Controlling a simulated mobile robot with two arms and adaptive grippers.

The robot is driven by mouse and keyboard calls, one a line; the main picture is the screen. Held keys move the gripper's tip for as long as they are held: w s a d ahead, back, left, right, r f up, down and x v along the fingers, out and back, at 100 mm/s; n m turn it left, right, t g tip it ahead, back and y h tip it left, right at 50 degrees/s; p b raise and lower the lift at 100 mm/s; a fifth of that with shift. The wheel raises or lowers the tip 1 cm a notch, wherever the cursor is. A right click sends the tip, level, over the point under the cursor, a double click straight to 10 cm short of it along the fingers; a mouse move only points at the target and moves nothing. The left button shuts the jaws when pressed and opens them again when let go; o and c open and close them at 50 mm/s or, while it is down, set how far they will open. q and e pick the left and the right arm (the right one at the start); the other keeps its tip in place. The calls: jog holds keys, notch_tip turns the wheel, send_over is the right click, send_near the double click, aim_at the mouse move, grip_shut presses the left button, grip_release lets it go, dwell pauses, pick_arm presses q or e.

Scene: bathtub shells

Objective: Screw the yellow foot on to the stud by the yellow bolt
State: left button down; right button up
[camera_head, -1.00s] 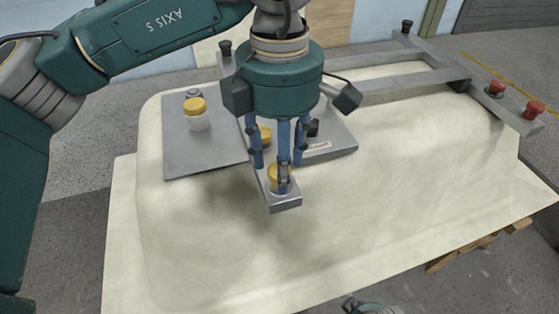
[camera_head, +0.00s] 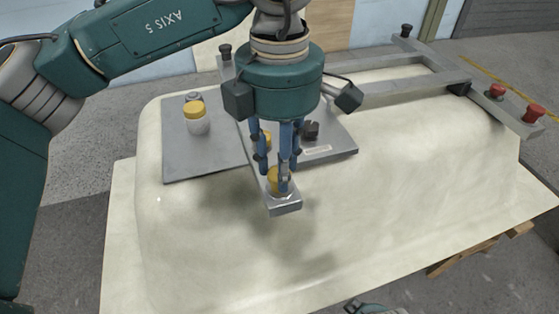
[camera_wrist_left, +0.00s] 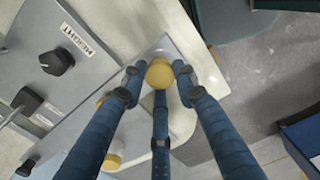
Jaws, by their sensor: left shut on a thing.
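My left gripper (camera_head: 280,185) points straight down with its three blue fingers closed around a yellow round piece (camera_head: 273,180) at the near end of a grey metal bar (camera_head: 285,208). I take it for the yellow foot; the fingers hide much of it, and the stud is hidden. In the left wrist view the yellow piece (camera_wrist_left: 159,74) sits between the fingertips. A second yellow piece (camera_head: 265,138), perhaps the yellow bolt, shows partly behind the fingers farther along the bar. A sliver of what seems my right gripper (camera_head: 370,308) shows at the bottom edge.
A dark knob (camera_head: 311,130) is right of the fingers. A metal frame with red knobs (camera_head: 535,112) lies at back right. The pale tub shell's (camera_head: 420,170) right side is clear.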

pick_arm(q)
jog(key=m, duration=0.8)
jog(key=shift+m, duration=0.4)
jog(key=m, duration=0.3)
jog(key=c, duration=1.3)
grip_release()
jog(key=shift+c, duration=0.5)
pick_arm(e)
jog(key=shift+s+f, duration=0.2)
jog(key=shift+f, duration=0.85)
